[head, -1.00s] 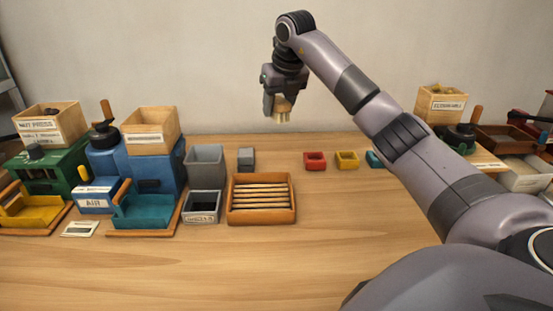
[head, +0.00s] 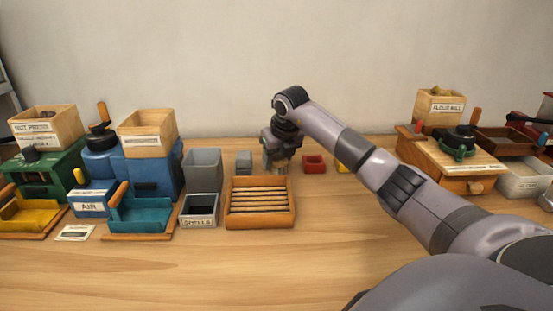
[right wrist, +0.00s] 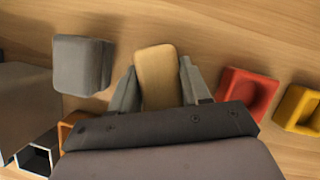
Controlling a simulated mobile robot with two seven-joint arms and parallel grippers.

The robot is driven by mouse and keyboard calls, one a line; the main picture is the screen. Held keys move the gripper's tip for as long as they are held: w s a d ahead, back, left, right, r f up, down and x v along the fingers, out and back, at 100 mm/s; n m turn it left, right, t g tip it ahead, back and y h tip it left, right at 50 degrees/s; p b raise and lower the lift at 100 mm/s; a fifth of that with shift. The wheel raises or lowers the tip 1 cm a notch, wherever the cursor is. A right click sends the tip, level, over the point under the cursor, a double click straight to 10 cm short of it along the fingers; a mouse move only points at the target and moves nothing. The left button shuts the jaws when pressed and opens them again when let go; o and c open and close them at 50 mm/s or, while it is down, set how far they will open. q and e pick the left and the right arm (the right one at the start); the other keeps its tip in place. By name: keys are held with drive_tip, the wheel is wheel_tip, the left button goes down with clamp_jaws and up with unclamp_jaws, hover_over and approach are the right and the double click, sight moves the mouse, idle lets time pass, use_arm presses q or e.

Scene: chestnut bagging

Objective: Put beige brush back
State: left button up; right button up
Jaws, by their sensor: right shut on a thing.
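The beige brush (right wrist: 157,75) is between the fingers of my right gripper (right wrist: 158,88), seen from above in the right wrist view. In the head view my right gripper (head: 280,160) is low behind the slatted wooden tray, and the brush's pale bristles (head: 281,164) show just under it. The gripper is shut on the brush. I cannot tell whether the bristles touch the table. My left gripper is not in view.
A grey block (head: 244,161) stands close on the left and a red holder (head: 314,164) on the right, with a yellow holder (right wrist: 300,108) beyond. The slatted tray (head: 260,222) is in front. A grey bin (head: 203,168) is further left. The front table is clear.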

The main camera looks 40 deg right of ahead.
drive_tip(key=o, duration=1)
drive_tip(key=v, duration=1.2)
drive_tip(key=shift+r, duration=0.15)
